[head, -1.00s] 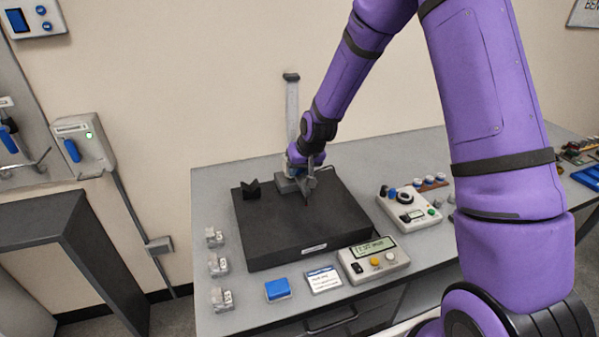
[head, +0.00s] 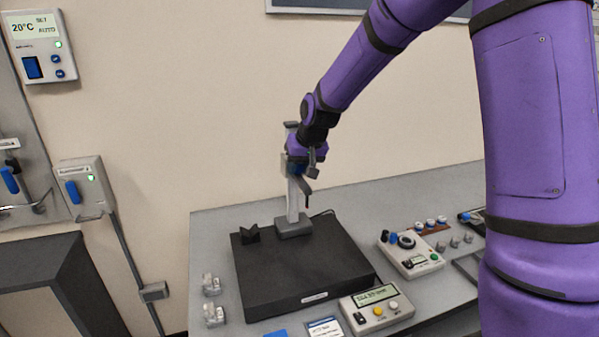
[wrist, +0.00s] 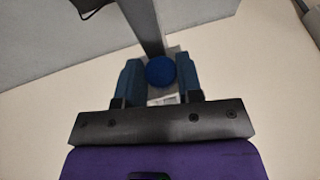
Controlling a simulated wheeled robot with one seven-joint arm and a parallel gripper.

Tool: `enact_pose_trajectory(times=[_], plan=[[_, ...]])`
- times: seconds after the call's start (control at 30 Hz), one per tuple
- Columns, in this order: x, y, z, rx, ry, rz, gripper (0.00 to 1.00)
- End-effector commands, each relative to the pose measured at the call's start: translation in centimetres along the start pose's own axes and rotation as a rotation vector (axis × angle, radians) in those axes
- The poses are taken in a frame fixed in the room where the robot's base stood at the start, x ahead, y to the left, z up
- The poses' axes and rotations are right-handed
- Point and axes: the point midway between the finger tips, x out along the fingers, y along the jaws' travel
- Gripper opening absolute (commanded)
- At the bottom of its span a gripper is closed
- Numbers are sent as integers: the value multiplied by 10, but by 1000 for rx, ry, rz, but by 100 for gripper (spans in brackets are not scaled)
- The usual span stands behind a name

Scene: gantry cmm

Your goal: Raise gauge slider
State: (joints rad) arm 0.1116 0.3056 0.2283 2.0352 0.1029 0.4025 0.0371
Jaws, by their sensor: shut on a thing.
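The height gauge's grey column (head: 293,205) stands upright on its foot (head: 294,228) at the back of the black surface plate. The slider (head: 285,164) is on the upper part of the column, partly hidden by my gripper, with a dark scriber arm (head: 306,190) hanging in front. My gripper (head: 297,166) is at the slider. In the wrist view my gripper (wrist: 161,80) has its two fingers on either side of the slider's round blue knob (wrist: 160,71), shut on it. The column also shows in the wrist view (wrist: 143,25).
The black surface plate (head: 300,275) lies on the grey bench and bears a black V-block (head: 250,234). A display box (head: 376,307) and a control box (head: 410,255) stand to the right. Clear wall lies behind the column.

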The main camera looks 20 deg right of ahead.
Motion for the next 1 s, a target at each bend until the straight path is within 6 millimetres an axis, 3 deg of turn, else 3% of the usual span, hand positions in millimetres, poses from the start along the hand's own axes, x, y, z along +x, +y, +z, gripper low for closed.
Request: enact_pose_trajectory(times=[0.17, 0.2, 0.3, 0.67, 1.0], plan=[[0, 0, 0, 0, 0, 0, 0], [0, 0, 0, 0, 0, 0, 40], [0, 0, 0, 0, 0, 0, 59], [-5, 0, 0, 0, 1, 0, 59], [-61, 0, -1, 1, 4, 0, 59]])
